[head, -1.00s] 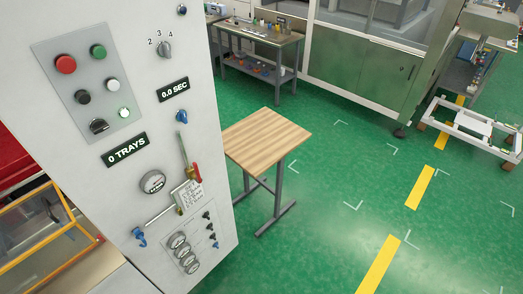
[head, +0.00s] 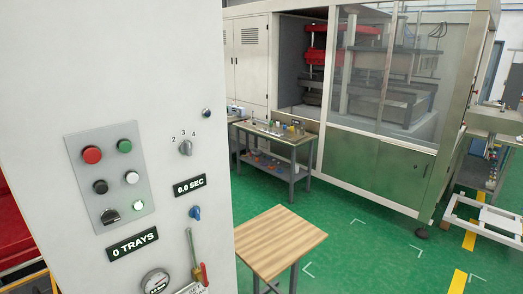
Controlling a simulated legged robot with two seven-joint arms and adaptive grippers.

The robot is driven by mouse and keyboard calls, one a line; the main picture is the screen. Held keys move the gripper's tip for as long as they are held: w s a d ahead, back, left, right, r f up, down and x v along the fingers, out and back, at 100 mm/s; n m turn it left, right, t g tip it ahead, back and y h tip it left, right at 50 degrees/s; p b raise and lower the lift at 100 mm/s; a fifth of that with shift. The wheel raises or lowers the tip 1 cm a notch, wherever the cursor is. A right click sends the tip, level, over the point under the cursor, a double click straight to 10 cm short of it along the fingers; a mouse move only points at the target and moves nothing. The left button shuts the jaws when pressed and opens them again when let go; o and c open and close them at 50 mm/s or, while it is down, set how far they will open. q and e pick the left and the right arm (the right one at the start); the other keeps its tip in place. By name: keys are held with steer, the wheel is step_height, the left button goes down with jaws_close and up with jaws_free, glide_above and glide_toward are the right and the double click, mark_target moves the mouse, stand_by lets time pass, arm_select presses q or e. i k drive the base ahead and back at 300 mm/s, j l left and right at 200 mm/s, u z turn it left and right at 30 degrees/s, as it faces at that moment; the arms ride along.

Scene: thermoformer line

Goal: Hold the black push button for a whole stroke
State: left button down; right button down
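The black push button (head: 100,187) is on a grey control plate (head: 87,217) on the tall white cabinet at the left of the head view. A red button (head: 91,155) is above it, a green button (head: 124,146) is above right, and a white button (head: 132,177) is to its right. A black selector knob (head: 110,217) and a lit pale button (head: 138,205) are below it. The displays read "0.0 SEC" (head: 189,186) and "0 TRAYS" (head: 133,244). Neither gripper is in view.
A small wooden-topped table (head: 280,240) stands right of the cabinet. A workbench (head: 272,137) with small items is behind it. A large glazed machine (head: 385,165) fills the back. Green floor (head: 370,262) is open at front right, with a white frame (head: 487,227) at far right.

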mark_target(100, 188)
steer(key=u, duration=1.3)
